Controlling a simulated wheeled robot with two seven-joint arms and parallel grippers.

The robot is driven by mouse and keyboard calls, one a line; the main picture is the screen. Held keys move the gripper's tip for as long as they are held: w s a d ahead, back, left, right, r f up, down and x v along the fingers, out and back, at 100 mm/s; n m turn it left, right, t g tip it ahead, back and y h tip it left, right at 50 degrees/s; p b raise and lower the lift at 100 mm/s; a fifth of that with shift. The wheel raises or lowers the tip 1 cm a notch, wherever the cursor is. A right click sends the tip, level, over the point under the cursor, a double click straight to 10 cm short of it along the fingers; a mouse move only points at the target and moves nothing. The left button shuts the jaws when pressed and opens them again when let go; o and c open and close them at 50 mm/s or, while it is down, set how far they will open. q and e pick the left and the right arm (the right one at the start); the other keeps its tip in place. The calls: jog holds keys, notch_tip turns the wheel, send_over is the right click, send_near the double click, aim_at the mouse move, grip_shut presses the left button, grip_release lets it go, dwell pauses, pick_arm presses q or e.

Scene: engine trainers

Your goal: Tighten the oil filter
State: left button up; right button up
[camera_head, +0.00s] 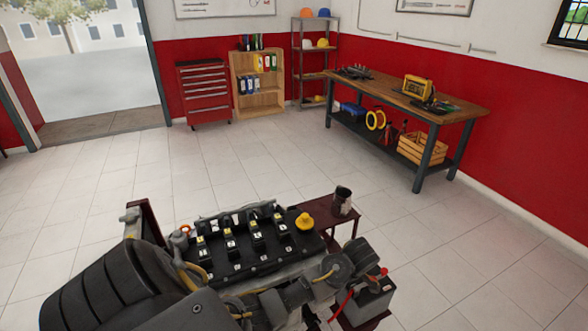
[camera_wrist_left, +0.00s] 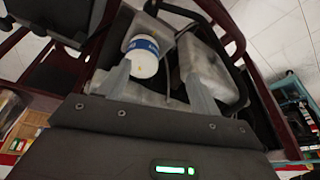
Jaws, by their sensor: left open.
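The oil filter (camera_wrist_left: 145,55) is a white canister with a blue band, mounted at the engine. It shows in the left wrist view, left of the picture's middle. My left gripper (camera_wrist_left: 158,75) is open, with its two grey fingers pointing toward the filter. The filter is near the left finger's tip, and I cannot tell whether they touch. In the head view the engine (camera_head: 258,252) has a black top and a yellow cap (camera_head: 304,221). There the filter and my left gripper are hidden, and my ribbed left arm covers the lower left.
A grey metal part (camera_wrist_left: 205,65) and a black curved tube are close to the filter. A small dark red table (camera_head: 318,208) with a dark cup (camera_head: 342,200) stands behind the engine. A battery (camera_head: 368,298) is at its right. A workbench (camera_head: 450,108) stands far right; open floor lies between.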

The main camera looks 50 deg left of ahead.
pick_arm(q)
jog(key=s+d+f+m+t+h, duration=0.1)
jog(key=s+d+m, duration=0.2)
jog(key=s+m, duration=0.35)
jog(key=s+d+f+m+t+h+b, duration=0.1)
jog(key=s+d+m, duration=0.1)
jog(key=s+m, duration=0.5)
jog(key=s+d+f+m+t+h, duration=0.1)
jog(key=s+d+m+t+h, duration=0.15)
jog(key=s+m, duration=0.4)
jog(key=s+f+b, duration=0.1)
jog(key=f+b, duration=0.1)
jog(key=f, duration=0.4)
jog(key=s+d+f+m+b, duration=0.1)
jog(key=s+f+b, duration=0.1)
jog(key=f, duration=0.5)
jog(key=shift+s+f+g+b, duration=0.15)
jog(key=shift+f+g+b, duration=0.2)
jog(key=shift+b, duration=0.15)
jog(key=shift+y, duration=0.25)
